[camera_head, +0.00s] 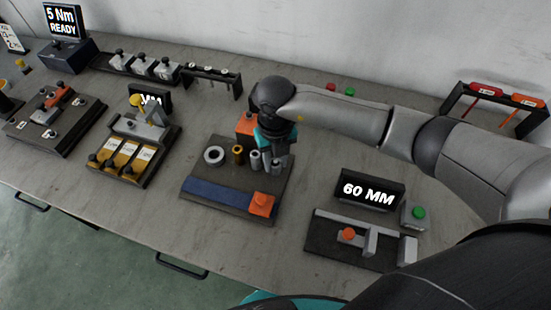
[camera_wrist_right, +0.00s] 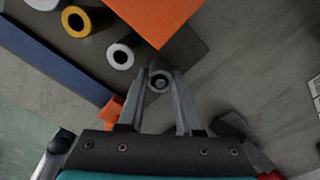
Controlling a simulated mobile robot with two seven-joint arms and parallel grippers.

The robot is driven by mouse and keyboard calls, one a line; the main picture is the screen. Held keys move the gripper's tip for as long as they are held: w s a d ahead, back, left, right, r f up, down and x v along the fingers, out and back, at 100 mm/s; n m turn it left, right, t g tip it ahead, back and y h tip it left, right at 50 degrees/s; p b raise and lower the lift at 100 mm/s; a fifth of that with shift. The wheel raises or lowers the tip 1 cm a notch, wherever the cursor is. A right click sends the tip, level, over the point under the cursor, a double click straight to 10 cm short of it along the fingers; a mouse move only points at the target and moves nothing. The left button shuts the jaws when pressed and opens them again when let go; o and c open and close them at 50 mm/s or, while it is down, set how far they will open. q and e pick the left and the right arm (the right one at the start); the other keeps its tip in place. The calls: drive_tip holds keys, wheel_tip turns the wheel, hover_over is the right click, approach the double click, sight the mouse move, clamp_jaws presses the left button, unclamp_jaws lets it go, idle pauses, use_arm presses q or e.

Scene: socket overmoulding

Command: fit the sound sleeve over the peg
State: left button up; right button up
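My right gripper (camera_wrist_right: 160,92) points down over the dark board. In the right wrist view its fingers stand on either side of a narrow grey sleeve (camera_wrist_right: 160,75) and appear to close on it. A small round shape shows inside its dark bore; I cannot tell what it is. A pale grey sleeve (camera_wrist_right: 120,56) and a brass sleeve (camera_wrist_right: 77,21) stand beside it, with a wide grey ring (camera_head: 214,155) at the row's far left. The head view shows my right gripper (camera_head: 275,164) at the row's right end. I cannot make out the peg for certain. My left gripper is not in view.
The dark board (camera_head: 221,204) carries a blue strip (camera_head: 215,194), a low orange block (camera_head: 262,204) at its near right and a taller orange block (camera_head: 246,123) behind. A 60 MM display (camera_head: 370,190) and gauge stand to the right. Other fixtures stand left; bare table lies between.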

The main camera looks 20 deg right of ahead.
drive_tip(key=o, duration=0.5)
drive_tip(key=shift+r, duration=0.15)
wheel_tip(320, 180, up, 15)
drive_tip(key=shift+r+p, duration=0.1)
drive_tip(key=shift+p, duration=0.55)
